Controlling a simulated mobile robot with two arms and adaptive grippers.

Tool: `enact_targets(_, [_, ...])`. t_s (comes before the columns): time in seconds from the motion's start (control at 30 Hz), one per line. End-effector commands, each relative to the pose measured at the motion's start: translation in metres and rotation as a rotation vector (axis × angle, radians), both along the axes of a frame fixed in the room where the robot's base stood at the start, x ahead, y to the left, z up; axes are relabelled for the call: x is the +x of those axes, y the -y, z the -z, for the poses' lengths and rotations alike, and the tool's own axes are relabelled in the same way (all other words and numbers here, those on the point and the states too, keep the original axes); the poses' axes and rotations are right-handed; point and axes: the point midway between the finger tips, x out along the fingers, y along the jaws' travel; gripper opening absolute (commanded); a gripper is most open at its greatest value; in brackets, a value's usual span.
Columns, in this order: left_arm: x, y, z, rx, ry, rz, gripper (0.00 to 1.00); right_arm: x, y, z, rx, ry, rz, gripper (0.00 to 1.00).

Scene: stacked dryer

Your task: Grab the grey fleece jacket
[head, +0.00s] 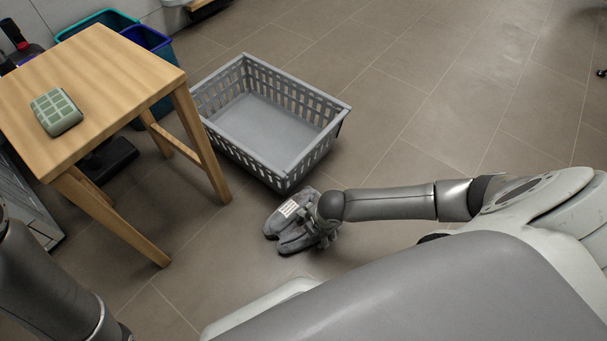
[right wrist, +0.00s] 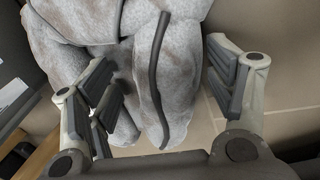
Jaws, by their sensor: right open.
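The grey fleece jacket (head: 290,222) lies bunched on the tiled floor in front of the basket, with a white label on top. In the right wrist view the jacket (right wrist: 180,70) fills the upper middle, with a dark strip running down it. My right gripper (head: 322,232) is at the jacket's right side in the head view. In the right wrist view the right gripper (right wrist: 165,95) is open, with grey cloth between and beyond its fingers. I cannot tell whether the fingers touch it. My left arm shows at the lower left of the head view, but its gripper is out of view.
An empty grey plastic basket (head: 318,152) stands just behind the jacket. A wooden stool (head: 120,75) with a green patterned item (head: 56,111) on it stands at the left. Teal and blue bins (head: 148,40) are behind it. Open floor lies to the right.

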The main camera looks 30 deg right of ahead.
Motion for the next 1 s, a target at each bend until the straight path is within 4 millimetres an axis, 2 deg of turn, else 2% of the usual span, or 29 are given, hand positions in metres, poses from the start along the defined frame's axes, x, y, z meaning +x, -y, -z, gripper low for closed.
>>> enact_targets(0.27, [-0.0009, 0.0001, -0.0009, 0.000, 0.003, 0.000, 1.00, 0.0005, -0.0003, 0.0004, 0.001, 0.000, 0.000, 0.75])
enact_targets(0.73, [-0.0008, 0.0002, -0.0006, 0.000, 0.002, 0.000, 1.00, 0.0010, -0.0004, 0.0002, 0.001, 0.002, -0.001, 0.15])
enact_targets(0.77, [-0.0008, 0.0002, -0.0007, 0.000, 0.002, 0.000, 1.00, 0.0023, -0.0009, -0.0008, 0.002, 0.005, -0.001, 0.12])
enact_targets(1.0, [-0.0004, -0.0002, -0.0008, 0.000, 0.001, -0.001, 1.00, 0.0019, -0.0008, -0.0010, 0.001, 0.004, -0.001, 0.12])
